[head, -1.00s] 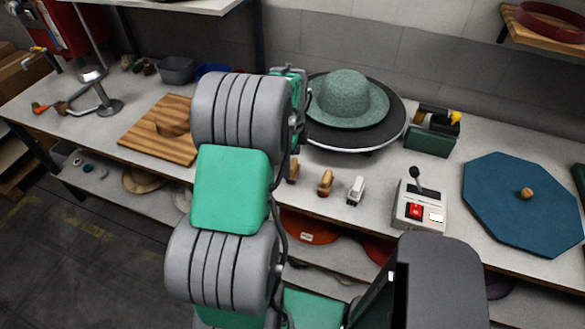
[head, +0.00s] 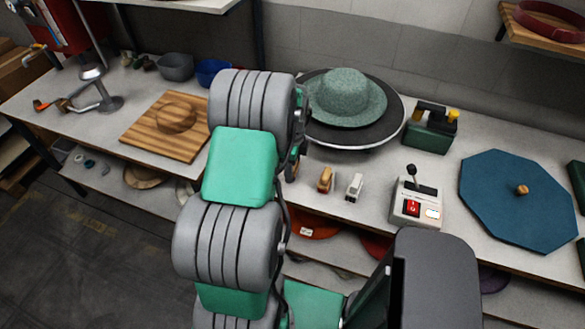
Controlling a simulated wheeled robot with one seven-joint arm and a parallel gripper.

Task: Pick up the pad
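No single object is plainly marked as the pad. A blue octagonal flat piece with a small wooden knob (head: 522,189) lies on the right of the bench. My arm rises through the middle of the view.
A green felt hat (head: 346,96) sits on a dark round plate (head: 392,120). A control box with lever and red switch (head: 415,205) stands near the front edge. Small stamps (head: 355,187), a wooden board (head: 140,133), a metal stand (head: 108,100) and bowls (head: 213,72) are also on the bench.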

